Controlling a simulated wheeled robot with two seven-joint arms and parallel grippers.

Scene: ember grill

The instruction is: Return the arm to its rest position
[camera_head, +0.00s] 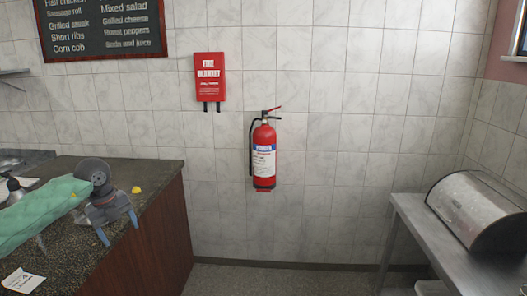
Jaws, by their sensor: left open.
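My left gripper (117,228) is open, with two blue-tipped fingers apart and nothing between them. It hangs over the right part of the dark speckled counter (150,174), near its wooden side. My left arm comes in from the left behind it and hides part of the counter. My right gripper is not in view.
A small yellow thing (136,189) is beside my left wrist. A white card (22,281) lies at the counter's near left. A fire extinguisher (264,160) and a red fire blanket case (209,77) hang on the tiled wall. A metal bench (408,212) with a rounded steel box (480,208) stands right. The floor between is open.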

